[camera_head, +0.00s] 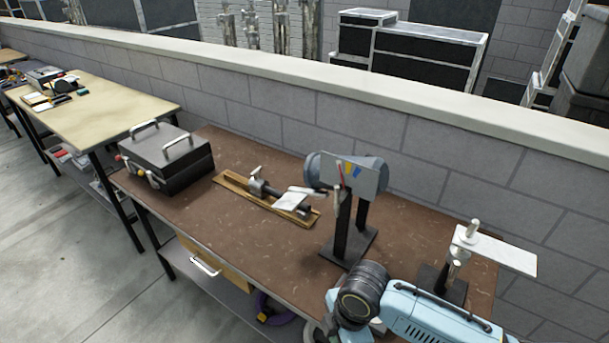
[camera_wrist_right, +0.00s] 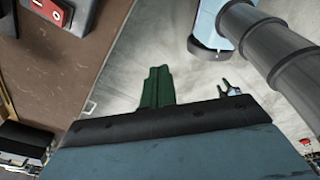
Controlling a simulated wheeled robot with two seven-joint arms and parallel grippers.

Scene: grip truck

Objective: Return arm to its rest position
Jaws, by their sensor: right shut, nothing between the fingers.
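My right gripper (camera_wrist_right: 157,86) shows in the right wrist view as two dark green fingers held together, with nothing between them. It points out over the concrete floor, beside the brown bench rather than over its top. In the head view a light blue arm of mine (camera_head: 425,312) with a black joint comes in at the lower right, over the bench's front edge. Its gripper is hidden in that view. No left gripper can be made out in the head view.
The brown workbench (camera_head: 240,237) bears a black case (camera_head: 168,163), a wooden-based tool, a grinder-like machine (camera_head: 355,180) on a stand and a stand with a white plate (camera_head: 497,250). A red switch (camera_wrist_right: 45,12) shows near my right wrist. Floor (camera_head: 75,270) lies clear at left.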

